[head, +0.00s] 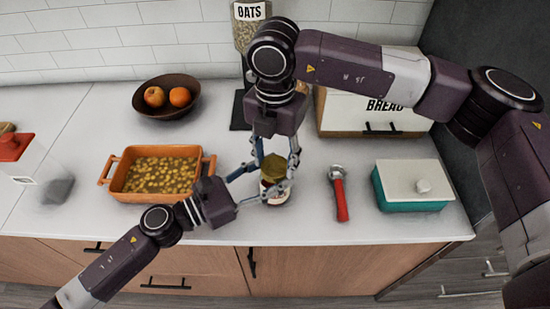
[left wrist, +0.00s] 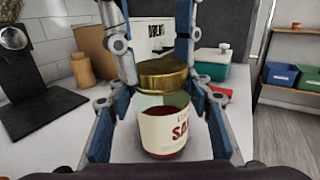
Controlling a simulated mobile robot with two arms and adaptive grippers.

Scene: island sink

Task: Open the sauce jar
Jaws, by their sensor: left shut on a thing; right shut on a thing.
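The sauce jar (left wrist: 166,128) is a glass jar with red sauce, a white label and a gold lid (left wrist: 163,74). It stands upright on the counter, and in the head view its gold lid (head: 273,166) shows between my grippers. My left gripper (head: 262,190) comes in from the left and is shut around the jar's body; its fingers flank the glass in the left wrist view (left wrist: 160,125). My right gripper (head: 275,158) reaches down from above and is shut on the gold lid. The lid sits on the jar's top. Part of the jar's body is hidden by fingers in the head view.
An orange baking dish (head: 115,188) stands left of the jar. A red-handled tool (head: 340,198) and a teal box with a white lid (head: 412,202) lie to the right. Behind are a fruit bowl (head: 150,107), a bread box (head: 345,112) and an oats container (head: 247,32).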

